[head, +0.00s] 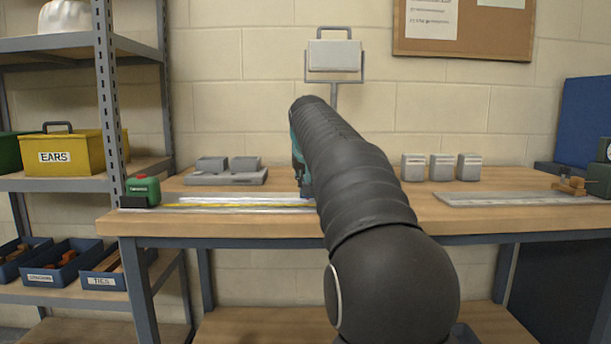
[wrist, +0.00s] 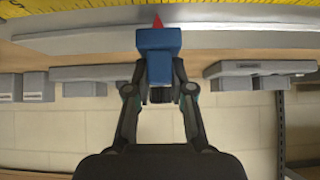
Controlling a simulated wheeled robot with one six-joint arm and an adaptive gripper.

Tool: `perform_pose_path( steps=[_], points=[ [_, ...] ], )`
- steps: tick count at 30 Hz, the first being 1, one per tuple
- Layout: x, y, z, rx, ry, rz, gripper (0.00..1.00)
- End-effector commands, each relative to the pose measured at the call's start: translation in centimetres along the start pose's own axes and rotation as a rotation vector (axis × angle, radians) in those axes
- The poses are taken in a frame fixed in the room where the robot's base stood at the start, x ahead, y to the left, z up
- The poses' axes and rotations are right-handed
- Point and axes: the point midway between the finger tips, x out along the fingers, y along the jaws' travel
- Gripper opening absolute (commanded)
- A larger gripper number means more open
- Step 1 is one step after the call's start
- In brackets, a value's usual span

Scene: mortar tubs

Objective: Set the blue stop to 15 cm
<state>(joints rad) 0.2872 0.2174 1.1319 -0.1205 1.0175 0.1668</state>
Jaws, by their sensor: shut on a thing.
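The blue stop (wrist: 159,55) is a small block with a red pointer (wrist: 157,21) in the wrist view. My gripper (wrist: 158,80) is shut on it, one finger at each side. The pointer tip reaches the edge of the yellow tape scale (wrist: 60,9); the reading at the pointer cannot be made out. A pale metal rail (wrist: 80,42) runs behind the stop. In the head view the yellow tape (head: 235,205) runs along the bench from a green tape measure (head: 143,190) at its left end.
Grey blocks on a slab (head: 225,171) lie behind the rail. Several grey blocks (head: 441,167) stand right of my arm, with a grey plate (head: 510,198) farther right. A shelf with a yellow EARS box (head: 62,155) stands left of the wooden bench (head: 440,222).

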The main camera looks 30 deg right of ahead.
Motion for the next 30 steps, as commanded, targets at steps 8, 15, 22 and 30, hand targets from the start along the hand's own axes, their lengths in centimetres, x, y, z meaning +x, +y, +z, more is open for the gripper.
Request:
perform_pose_path(
  steps=[8,15,22,30],
  points=[
    [0.1,0.3,-0.1,0.009,0.003,0.009,0.0],
    [0.1,0.1,-0.1,0.006,0.003,0.006,0.48],
    [0.0,0.0,-0.1,0.005,0.003,0.005,0.48],
    [-2.6,-0.1,-0.1,0.005,0.005,0.004,0.48]
  ],
)
